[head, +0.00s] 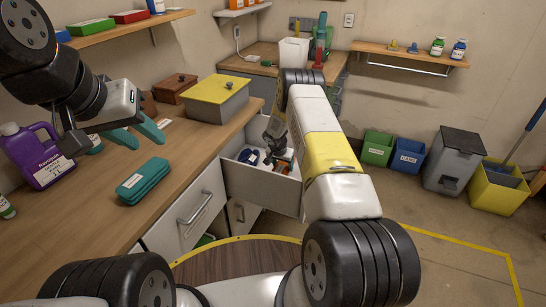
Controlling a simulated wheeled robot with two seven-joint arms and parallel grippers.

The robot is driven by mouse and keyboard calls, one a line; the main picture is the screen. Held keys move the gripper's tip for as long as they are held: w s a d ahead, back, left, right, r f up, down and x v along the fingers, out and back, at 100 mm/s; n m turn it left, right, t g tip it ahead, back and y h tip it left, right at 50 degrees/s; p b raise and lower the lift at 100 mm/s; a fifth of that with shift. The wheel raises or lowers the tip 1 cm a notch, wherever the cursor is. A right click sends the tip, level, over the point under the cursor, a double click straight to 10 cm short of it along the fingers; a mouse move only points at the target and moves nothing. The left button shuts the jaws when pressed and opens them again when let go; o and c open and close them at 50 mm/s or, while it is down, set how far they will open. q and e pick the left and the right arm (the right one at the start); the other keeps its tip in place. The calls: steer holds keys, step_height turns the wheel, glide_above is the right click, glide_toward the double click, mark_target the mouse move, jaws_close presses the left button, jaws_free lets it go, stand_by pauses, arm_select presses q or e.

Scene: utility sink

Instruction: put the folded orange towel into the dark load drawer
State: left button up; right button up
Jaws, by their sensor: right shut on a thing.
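An open drawer (258,191) with a pale grey front sticks out below the counter. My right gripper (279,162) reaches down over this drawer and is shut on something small. Orange patches show at its tips, but I cannot tell whether they are the folded towel or the fingers. Blue and white things (250,157) lie in the drawer beside the gripper.
A closed drawer (187,212) is nearer me. Bins (450,158) stand along the right wall, with open floor before them.

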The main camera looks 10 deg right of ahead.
steer(key=shift+f, duration=1.9)
steer(key=shift+f, duration=0.15)
steer(key=o, duration=1.6)
